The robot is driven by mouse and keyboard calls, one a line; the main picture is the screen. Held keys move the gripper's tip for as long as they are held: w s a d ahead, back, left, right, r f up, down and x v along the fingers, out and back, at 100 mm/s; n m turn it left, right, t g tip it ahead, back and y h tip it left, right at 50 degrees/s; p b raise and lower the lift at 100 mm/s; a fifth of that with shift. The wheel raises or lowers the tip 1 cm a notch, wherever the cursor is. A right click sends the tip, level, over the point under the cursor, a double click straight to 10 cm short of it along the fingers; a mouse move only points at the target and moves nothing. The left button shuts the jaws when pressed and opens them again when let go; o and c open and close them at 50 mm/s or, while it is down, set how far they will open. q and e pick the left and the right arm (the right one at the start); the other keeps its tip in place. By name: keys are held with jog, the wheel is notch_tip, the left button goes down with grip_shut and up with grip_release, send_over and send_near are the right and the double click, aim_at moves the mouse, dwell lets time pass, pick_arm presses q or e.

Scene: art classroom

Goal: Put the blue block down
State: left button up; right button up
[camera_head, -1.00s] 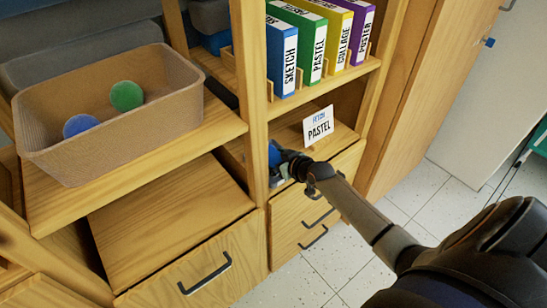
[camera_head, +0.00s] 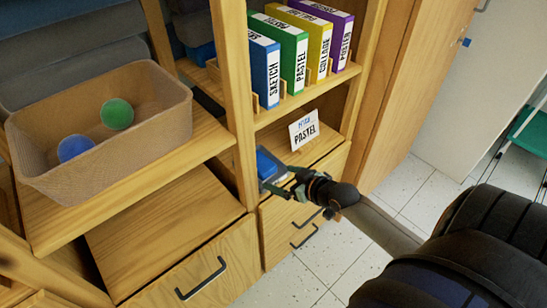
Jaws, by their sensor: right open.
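The blue block (camera_head: 268,165) rests at the front left of the lower shelf, beside the wooden upright. My right gripper (camera_head: 279,179) is right at the block, with its jaws open around or beside it; the fingers partly cover the block, and I cannot tell whether they still touch it. My right arm reaches in from the lower right. My left gripper is not in view.
A card reading "PASTEL" (camera_head: 304,130) stands on the same shelf, right of the block. Blue, green, yellow and purple binders stand on the shelf above. A tan bin (camera_head: 150,150) with a green ball (camera_head: 117,114) and a blue ball (camera_head: 75,148) is at left. Drawers are below.

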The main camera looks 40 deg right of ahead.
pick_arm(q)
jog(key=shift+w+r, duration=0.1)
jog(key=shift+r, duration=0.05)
pick_arm(e)
jog(key=s+a+f+n+g+y, duration=0.1)
jog(key=s+a+f, duration=0.2)
jog(key=s+a, duration=0.4)
jog(key=s+a+f+g+y, duration=0.1)
jog(key=s+a+f, duration=0.3)
jog(key=a, duration=0.9)
jog(key=s+g, duration=0.1)
jog(key=s, duration=0.2)
jog(key=shift+s+a+f+n, duration=0.2)
jog(key=shift+n, duration=0.2)
pick_arm(q)
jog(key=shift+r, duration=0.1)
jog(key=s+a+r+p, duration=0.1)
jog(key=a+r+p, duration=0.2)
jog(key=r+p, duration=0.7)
jog(key=p, duration=0.4)
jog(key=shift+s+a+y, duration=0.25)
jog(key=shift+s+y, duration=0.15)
pick_arm(e)
jog(key=s+d+r, duration=0.1)
jog(key=d+r, duration=0.2)
jog(key=r, duration=0.7)
jog(key=shift+s+r+m+h, duration=0.2)
jog(key=shift+r+m+h, duration=0.1)
jog(key=shift+r, duration=0.1)
